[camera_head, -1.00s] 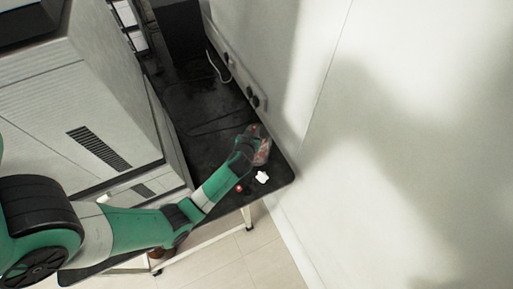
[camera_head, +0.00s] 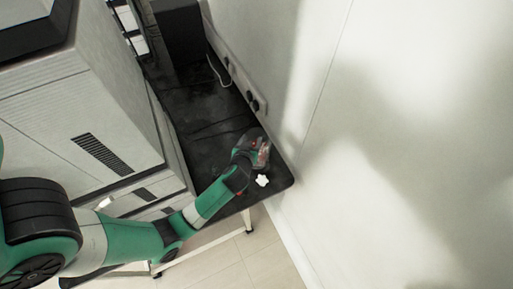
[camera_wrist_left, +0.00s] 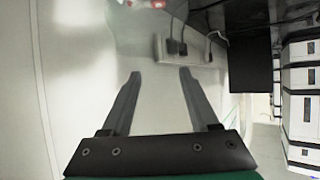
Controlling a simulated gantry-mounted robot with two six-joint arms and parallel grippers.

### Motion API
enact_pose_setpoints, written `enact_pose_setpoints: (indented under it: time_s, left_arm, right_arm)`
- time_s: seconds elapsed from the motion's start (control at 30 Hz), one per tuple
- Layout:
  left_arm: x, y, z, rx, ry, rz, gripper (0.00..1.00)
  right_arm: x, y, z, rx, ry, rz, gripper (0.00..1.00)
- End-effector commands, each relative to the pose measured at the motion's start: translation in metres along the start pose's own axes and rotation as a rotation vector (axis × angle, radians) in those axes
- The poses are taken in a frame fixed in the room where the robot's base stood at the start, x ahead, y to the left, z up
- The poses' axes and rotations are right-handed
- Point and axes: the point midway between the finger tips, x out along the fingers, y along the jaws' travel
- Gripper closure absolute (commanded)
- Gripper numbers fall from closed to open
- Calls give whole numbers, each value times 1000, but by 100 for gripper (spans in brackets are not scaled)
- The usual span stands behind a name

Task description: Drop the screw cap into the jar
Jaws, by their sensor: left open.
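My left gripper (camera_head: 252,148) is over the far right end of the black table, at the jar. In the left wrist view its two fingers (camera_wrist_left: 160,74) are apart with nothing between them. The clear jar (camera_head: 264,156) shows reddish bits and is partly covered by the gripper. A pale see-through shape with red bits, apparently the jar (camera_wrist_left: 142,14), is cut off by the top edge of the wrist view. I cannot pick out the screw cap for certain. My right gripper is not in view.
A small white object (camera_head: 262,180) lies near the table's front corner. The wall with sockets (camera_head: 256,103) runs close behind the jar. A large grey cabinet (camera_head: 95,100) stands at left. The black table top (camera_head: 200,105) is mostly clear further back.

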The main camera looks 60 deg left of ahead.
Motion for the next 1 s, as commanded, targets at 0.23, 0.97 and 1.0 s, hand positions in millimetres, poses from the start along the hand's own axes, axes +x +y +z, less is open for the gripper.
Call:
enact_pose_setpoints:
  time_s: [0.23, 0.97, 1.0]
  left_arm:
    - [-58, 0, -7, 4, -3, 2, 39]
    - [-68, 0, 0, -1, 0, 0, 39]
    - [-68, 0, 0, -1, 0, 0, 39]
  right_arm:
    - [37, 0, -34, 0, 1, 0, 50]
    - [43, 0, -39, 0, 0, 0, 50]
    - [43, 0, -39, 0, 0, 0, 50]
